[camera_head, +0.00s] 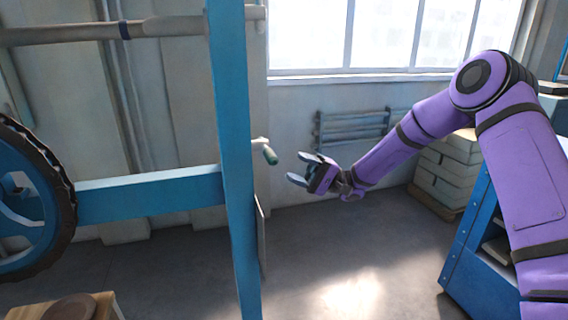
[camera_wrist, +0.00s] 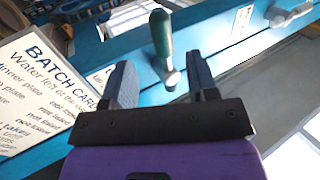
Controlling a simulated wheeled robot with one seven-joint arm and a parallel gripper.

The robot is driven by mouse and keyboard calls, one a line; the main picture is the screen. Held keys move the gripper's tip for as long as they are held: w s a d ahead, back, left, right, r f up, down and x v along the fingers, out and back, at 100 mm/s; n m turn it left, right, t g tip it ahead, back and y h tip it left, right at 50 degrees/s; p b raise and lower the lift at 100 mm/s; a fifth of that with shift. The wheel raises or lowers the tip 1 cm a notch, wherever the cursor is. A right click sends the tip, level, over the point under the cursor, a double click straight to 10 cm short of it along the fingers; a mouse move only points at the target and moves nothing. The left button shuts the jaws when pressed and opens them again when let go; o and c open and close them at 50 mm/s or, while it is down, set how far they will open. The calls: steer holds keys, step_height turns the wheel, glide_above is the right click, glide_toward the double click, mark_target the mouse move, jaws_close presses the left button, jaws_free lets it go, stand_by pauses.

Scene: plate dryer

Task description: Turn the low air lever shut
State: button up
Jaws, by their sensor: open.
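The low air lever (camera_head: 270,155) has a green grip and a pale metal stem. It sticks out from the right side of the blue upright post (camera_head: 236,190). In the wrist view the lever's green grip (camera_wrist: 161,34) points up in the picture, with its metal pivot below, ahead of and between my two fingers. My gripper (camera_head: 301,169) is open and empty, a short way right of the lever and slightly below it. In the wrist view the fingers of my gripper (camera_wrist: 160,84) stand either side of the lever's line, and no contact shows.
A batch card (camera_wrist: 35,90) with printed text is beside the blue frame at left in the wrist view. A large dark-rimmed wheel (camera_head: 35,200) stands at far left. A blue cabinet (camera_head: 480,250) stands at right. Floor between post and cabinet is clear.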

steer(key=shift+v, duration=1.35)
steer(key=s+d+r+h, duration=0.2)
steer(key=s+r+h, duration=0.2)
steer(key=s+h, duration=0.3)
steer(key=s+d+r+h, duration=0.2)
steer(key=s+r+h, duration=0.25)
steer(key=s, duration=0.45)
steer(key=s+d+r+m+t+h, duration=0.1)
steer(key=s+d+r+t+h, duration=0.2)
steer(key=s+d, duration=0.6)
steer(key=s+d+r+m+t+h, duration=0.2)
steer(key=s+d+r+t+h, duration=0.1)
steer(key=s+d+t+h, duration=0.5)
steer(key=s+d, duration=0.1)
steer(key=s, duration=0.2)
steer(key=shift+d+r+t, duration=0.15)
steer(key=shift+d+t, duration=0.15)
steer(key=shift+t, duration=0.1)
